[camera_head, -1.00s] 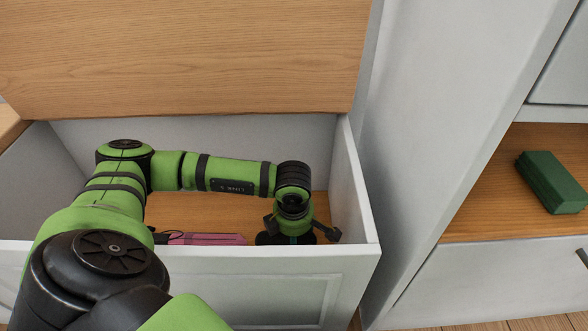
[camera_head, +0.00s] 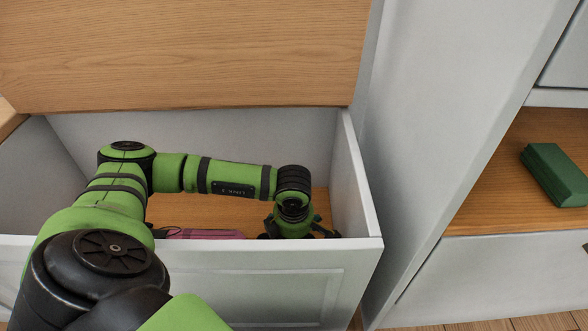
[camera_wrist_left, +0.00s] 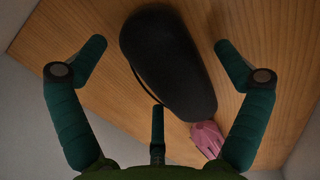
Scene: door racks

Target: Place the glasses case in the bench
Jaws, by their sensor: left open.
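A black, rounded glasses case (camera_wrist_left: 170,60) lies on the wooden floor inside the bench in the left wrist view. The open storage bench (camera_head: 300,275) has white walls and a raised wooden lid. My left gripper (camera_head: 297,230) is down inside the bench at its right end, just behind the front wall. In the left wrist view its green fingers (camera_wrist_left: 161,50) are spread open around the case, with clear gaps at both sides. The head view mostly hides the case behind my gripper and the front wall. My right gripper is not in view.
A pink object (camera_head: 205,234) lies on the bench floor left of my gripper; it also shows beside the case in the left wrist view (camera_wrist_left: 207,140). A green box (camera_head: 556,175) sits on a wooden shelf at the right. A white cabinet side (camera_head: 425,130) stands close right of the bench.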

